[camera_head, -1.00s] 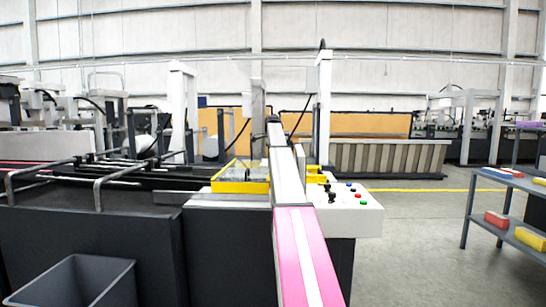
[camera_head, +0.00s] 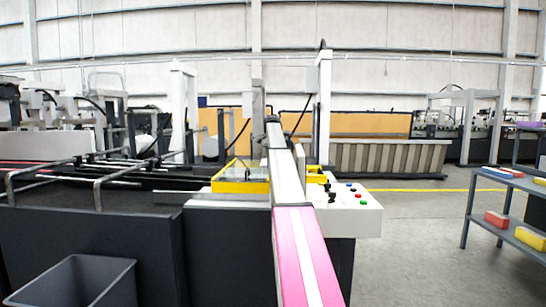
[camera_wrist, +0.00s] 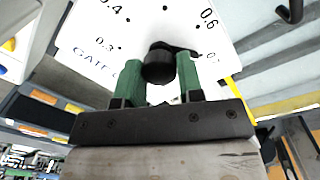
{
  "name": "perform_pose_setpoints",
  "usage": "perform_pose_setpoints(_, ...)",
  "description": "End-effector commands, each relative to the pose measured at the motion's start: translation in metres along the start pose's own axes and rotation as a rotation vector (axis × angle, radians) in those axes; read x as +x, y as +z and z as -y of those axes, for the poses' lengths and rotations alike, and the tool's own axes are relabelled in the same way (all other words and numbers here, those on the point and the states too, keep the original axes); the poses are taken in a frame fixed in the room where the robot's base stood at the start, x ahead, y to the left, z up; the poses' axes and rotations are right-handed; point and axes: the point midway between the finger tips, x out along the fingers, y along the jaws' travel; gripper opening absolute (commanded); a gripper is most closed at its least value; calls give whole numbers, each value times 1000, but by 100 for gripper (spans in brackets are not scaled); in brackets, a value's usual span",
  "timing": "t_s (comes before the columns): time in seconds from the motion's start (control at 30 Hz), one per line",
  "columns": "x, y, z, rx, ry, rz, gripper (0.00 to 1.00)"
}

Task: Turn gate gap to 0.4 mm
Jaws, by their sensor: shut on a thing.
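In the wrist view, a black round knob (camera_wrist: 158,64) sits on a white dial panel (camera_wrist: 150,20). My gripper (camera_wrist: 161,78) has its two green fingers on either side of the knob and is shut on it. A dark bar on the knob reaches toward the right of the picture. Printed marks 0.4 and 0.3 show on the left of the dial and 0.6 on the upper right. A partly hidden label beginning "GATE" lies at lower left. In the head view, my arm hides the gripper.
In the head view, a white control box (camera_head: 355,212) with coloured buttons stands just right of my pink-and-white arm. A yellow-framed machine part (camera_head: 240,188) is to its left. A grey bin (camera_head: 75,280) stands front left. A shelf (camera_head: 510,182) stands right, with clear floor between.

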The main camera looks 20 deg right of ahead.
Motion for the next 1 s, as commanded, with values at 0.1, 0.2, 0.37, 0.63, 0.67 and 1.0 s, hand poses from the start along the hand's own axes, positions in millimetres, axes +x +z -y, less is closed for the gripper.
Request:
perform_pose_setpoints(0.1, -1, 0, 0, -110, 0, -5, 11)
perform_pose_setpoints(0.2, -1, 1, 0, -205, 0, -9, 11)
perform_pose_setpoints(0.37, -1, 1, 0, -356, 0, -15, 11)
perform_pose_setpoints(0.63, -1, 1, 0, -613, 0, -28, 11)
perform_pose_setpoints(0.67, -1, 1, 0, -641, 0, -29, 11)
perform_pose_setpoints(1.0, -1, 1, 0, -963, 0, -43, 11)
